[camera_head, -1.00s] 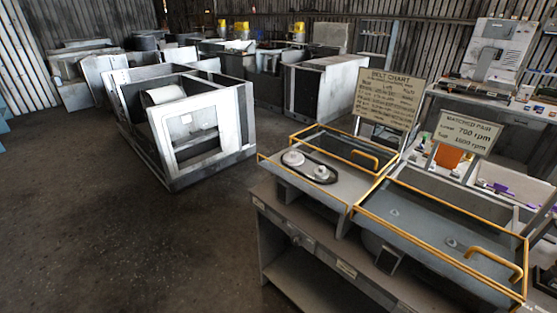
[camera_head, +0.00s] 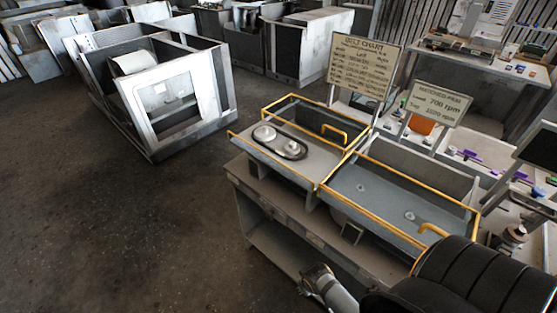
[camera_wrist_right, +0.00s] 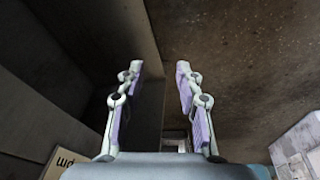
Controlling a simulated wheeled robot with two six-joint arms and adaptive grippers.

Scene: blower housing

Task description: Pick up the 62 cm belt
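A black belt (camera_head: 295,155) runs around two pale round pulleys on the left yellow-railed tray (camera_head: 250,152). No length marking on it can be read, so I cannot tell if it is the 62 cm one. My right gripper (camera_wrist_right: 158,72) is open and empty in the right wrist view, with its two lilac-padded fingers apart. In the head view part of my arm shows at the bottom right, in front of the bench; its fingers are not clear there. My left gripper is not in view.
A belt chart sign (camera_head: 362,66) and a matched pair sign (camera_head: 437,103) stand behind the trays. The right yellow-railed tray (camera_head: 385,213) has small round fittings on its floor. A grey blower housing (camera_head: 180,100) stands on the floor at left. Open floor lies left of the bench (camera_head: 285,215).

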